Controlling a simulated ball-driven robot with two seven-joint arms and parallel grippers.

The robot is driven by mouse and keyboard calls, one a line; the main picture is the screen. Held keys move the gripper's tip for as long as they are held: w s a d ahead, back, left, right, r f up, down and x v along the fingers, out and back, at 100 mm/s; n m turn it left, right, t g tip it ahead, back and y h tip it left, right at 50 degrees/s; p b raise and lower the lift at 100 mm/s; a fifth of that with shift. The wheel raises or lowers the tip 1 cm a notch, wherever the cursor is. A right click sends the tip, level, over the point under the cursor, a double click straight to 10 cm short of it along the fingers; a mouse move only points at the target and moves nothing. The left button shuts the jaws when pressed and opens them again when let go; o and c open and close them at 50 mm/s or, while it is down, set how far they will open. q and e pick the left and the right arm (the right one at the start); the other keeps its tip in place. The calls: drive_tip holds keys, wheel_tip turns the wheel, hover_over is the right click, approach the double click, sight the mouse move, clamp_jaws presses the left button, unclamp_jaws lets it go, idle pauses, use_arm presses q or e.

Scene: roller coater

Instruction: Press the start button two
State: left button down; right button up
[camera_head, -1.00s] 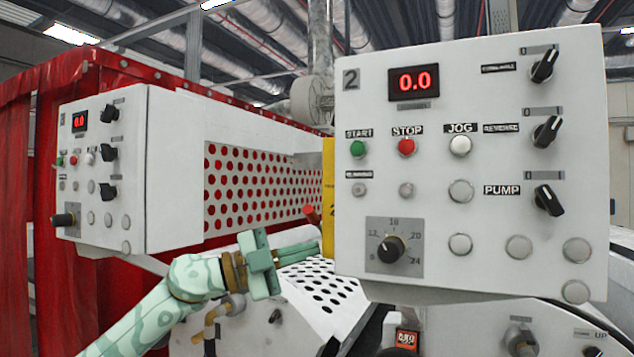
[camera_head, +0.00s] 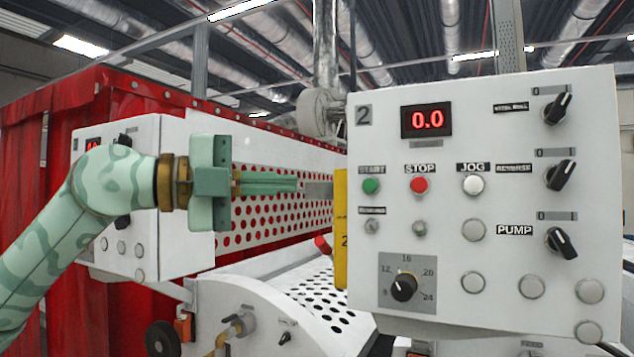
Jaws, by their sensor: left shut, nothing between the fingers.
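The white control panel marked 2 (camera_head: 450,260) fills the right half of the head view. Its green start button (camera_head: 371,185) sits at the upper left, under a START label. A red stop button (camera_head: 419,184) and a white jog button (camera_head: 473,184) are to its right. My left gripper (camera_head: 298,184) is shut and empty, its fingers pointing right at about the height of the start button in the picture. A gap shows between the fingertips and the panel's left edge. My right gripper is not in view.
A second white panel (camera_head: 165,240) stands at the left, partly hidden behind my left arm. A yellow plate (camera_head: 341,240) lines the left edge of panel 2. A perforated guard (camera_head: 280,215) and white machine body (camera_head: 260,310) lie behind. A red curtain (camera_head: 60,110) is at the left.

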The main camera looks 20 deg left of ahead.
use_arm(q)
drive_tip(key=p, duration=0.4)
approach(377, 185)
drive_tip(key=d, duration=0.4)
drive_tip(key=w+p, duration=0.1)
drive_tip(key=w, duration=0.1)
drive_tip(key=shift+w+d+r+p, duration=0.1)
drive_tip(key=shift+w+r+p, duration=0.1)
drive_tip(key=shift+w+p, duration=0.2)
drive_tip(key=shift+w+f, duration=0.2)
drive_tip(key=shift+w, duration=0.4)
